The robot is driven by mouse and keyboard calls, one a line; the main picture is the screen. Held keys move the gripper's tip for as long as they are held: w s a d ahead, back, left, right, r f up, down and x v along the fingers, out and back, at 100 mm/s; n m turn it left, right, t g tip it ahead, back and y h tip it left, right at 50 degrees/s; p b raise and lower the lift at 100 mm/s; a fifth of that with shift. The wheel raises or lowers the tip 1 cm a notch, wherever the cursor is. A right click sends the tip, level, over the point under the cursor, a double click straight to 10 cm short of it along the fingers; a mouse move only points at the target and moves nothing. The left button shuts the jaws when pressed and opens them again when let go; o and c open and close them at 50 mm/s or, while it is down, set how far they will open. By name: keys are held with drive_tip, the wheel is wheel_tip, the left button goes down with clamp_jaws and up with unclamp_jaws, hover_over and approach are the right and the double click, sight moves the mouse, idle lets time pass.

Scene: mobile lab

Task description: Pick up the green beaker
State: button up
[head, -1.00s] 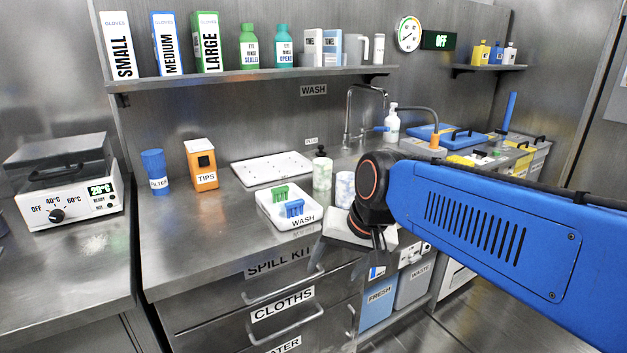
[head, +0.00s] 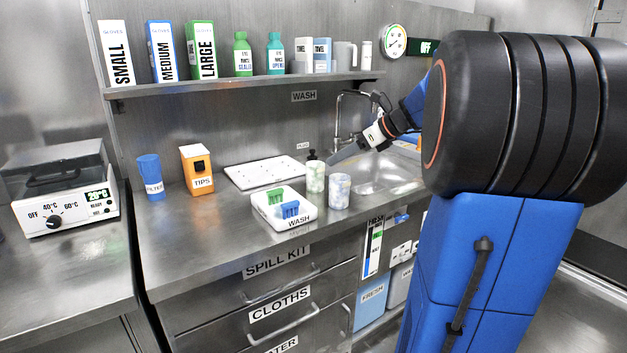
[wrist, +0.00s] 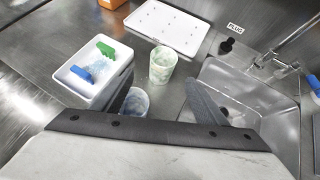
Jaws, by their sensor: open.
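The green beaker (head: 316,177) is a pale, green-marbled cup standing upright on the steel counter, just right of the white WASH tray. It also shows in the wrist view (wrist: 162,66), upper middle, beyond my fingertips. A similar blue-marbled beaker (head: 339,190) stands close to its right and nearer the counter front. In the wrist view this blue beaker (wrist: 137,101) is partly hidden by my left finger. My gripper (head: 338,158) is open and empty, by the sink just right of the green beaker. Its two dark fingers (wrist: 160,92) are spread in the wrist view.
A shelf (head: 240,85) runs above.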

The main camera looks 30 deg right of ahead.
sight(315, 176)
drive_tip(key=x, duration=1.7)
drive_tip(key=shift+w+d, duration=0.3)
drive_tip(key=shift+w, duration=0.05)
drive_tip(key=shift+c, duration=0.4)
drive_tip(key=shift+r, duration=0.1)
drive_tip(key=c, duration=1.1)
